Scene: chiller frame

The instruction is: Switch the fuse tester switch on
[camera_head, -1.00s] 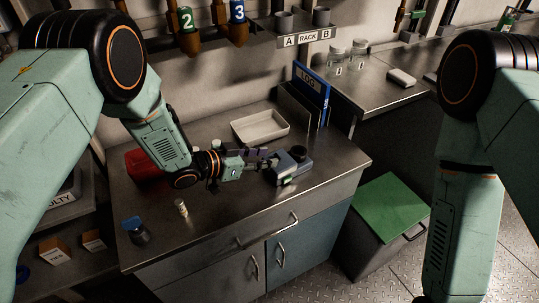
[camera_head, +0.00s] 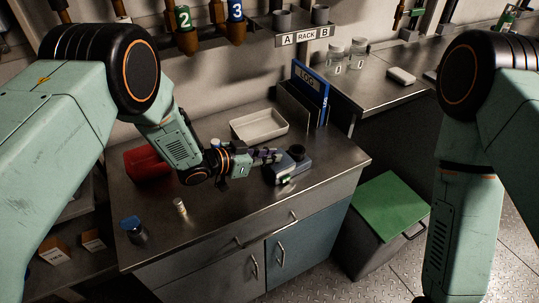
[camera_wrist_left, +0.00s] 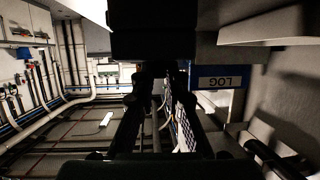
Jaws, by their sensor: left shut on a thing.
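The fuse tester (camera_head: 291,172) is a small grey box on the steel counter, with a dark round part on top and a small green patch on its front. My left gripper (camera_head: 274,156) is at the tester's upper left side, shut on a small part there that looks like its switch. The fingers hide that part, so the switch's position cannot be told. In the left wrist view, the dark fingers (camera_wrist_left: 155,110) run down the middle, and what lies between them is too dark to make out. My right gripper is out of view.
A white tray (camera_head: 260,138) and a blue LOG binder (camera_head: 311,80) stand behind the tester. A red box (camera_head: 146,164), a small pale cylinder (camera_head: 181,207) and a blue-capped jar (camera_head: 135,230) are to the left. The counter's front is clear.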

